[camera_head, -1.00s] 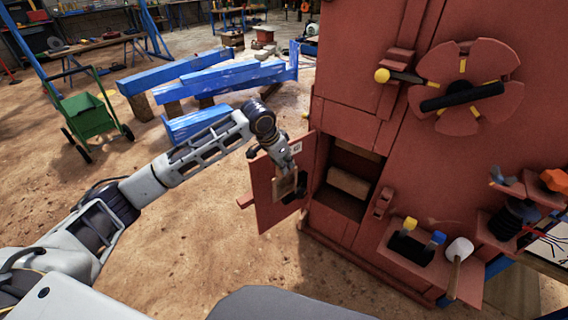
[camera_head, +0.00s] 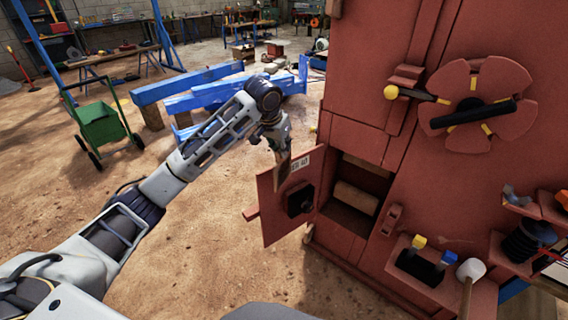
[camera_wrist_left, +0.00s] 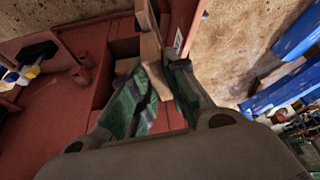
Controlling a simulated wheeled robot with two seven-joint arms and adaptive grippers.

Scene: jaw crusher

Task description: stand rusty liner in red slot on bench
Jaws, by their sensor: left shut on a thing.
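My left gripper (camera_head: 278,146) is beside the open red door of the crusher. It is shut on a brown, flat liner (camera_head: 283,166), which is partly hidden by the fingers and seen nearly edge-on. In the left wrist view the liner (camera_wrist_left: 151,50) stands between the green-padded fingers of the left gripper (camera_wrist_left: 162,80). I cannot make out the red slot; the far benches are too small to tell. My right gripper is not in view.
The red crusher (camera_head: 365,130) fills the right side. Its open door (camera_head: 290,222) stands close to my gripper, and a tan block (camera_head: 355,198) lies in the compartment. Blue beams (camera_head: 190,82), a green cart (camera_head: 100,125) and a far bench (camera_head: 110,55) stand behind. Bare ground lies left.

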